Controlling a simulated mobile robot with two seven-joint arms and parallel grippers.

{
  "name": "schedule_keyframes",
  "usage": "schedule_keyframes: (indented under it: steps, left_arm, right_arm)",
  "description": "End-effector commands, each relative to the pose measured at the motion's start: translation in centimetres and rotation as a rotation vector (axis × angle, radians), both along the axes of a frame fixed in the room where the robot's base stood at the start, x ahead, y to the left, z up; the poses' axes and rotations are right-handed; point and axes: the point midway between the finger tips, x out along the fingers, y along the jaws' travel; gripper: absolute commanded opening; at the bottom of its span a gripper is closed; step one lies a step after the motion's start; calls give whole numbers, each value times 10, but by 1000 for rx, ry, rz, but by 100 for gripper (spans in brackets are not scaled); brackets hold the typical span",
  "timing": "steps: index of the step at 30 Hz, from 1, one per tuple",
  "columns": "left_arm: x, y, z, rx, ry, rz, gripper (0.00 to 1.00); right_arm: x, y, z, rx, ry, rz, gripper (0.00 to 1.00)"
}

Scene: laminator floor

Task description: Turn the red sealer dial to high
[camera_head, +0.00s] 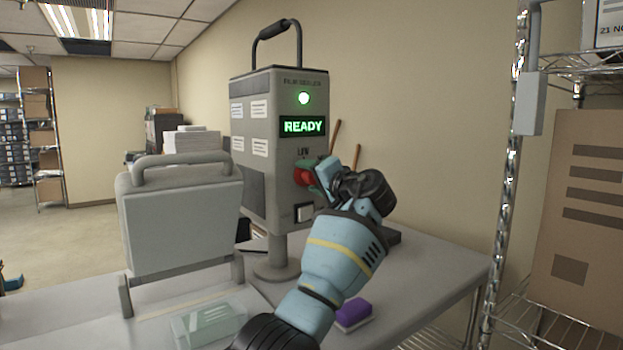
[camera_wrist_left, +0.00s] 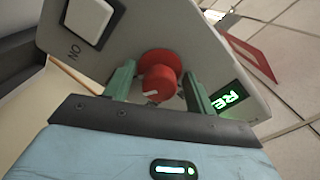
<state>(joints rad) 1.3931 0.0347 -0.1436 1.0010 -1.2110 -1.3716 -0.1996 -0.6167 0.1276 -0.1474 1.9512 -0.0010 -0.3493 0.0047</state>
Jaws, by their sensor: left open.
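The red sealer dial (camera_head: 303,177) is on the front of the grey sealer box (camera_head: 262,180), below the lit READY display (camera_head: 303,126). In the left wrist view the dial (camera_wrist_left: 158,75) sits between the two green fingers of my left gripper (camera_wrist_left: 155,82). The fingers are open, one on each side of the dial; I cannot tell whether they touch it. A white mark shows on the dial's face. In the head view my left gripper (camera_head: 318,178) is at the dial and partly hides it and its label. My right gripper does not show.
A white switch (camera_head: 304,213) is below the dial. A grey press-like unit with a handle (camera_head: 185,220) stands to the left. A clear tray (camera_head: 208,322) and a purple block (camera_head: 354,313) are on the table (camera_head: 425,268). A wire shelf with a cardboard box (camera_head: 585,220) is at the right.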

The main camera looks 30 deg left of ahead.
Motion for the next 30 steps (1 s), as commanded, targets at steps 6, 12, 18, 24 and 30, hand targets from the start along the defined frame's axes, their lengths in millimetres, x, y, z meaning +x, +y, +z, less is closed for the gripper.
schedule_keyframes:
  steps: [6, 12, 18, 24, 30]
  left_arm:
    - [-8, -23, -3, 0, 1, -3, 56]
    - [-20, -52, -1, 1, 0, -3, 56]
    - [-28, -69, -1, 0, 2, -1, 56]
    - [-30, -72, 0, 0, 1, 0, 56]
    - [-30, -72, 0, 0, 1, 0, 56]
  right_arm:
    - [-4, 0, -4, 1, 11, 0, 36]
    - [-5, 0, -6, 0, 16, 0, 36]
    - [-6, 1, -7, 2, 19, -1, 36]
    - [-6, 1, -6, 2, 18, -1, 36]
    - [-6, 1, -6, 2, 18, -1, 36]
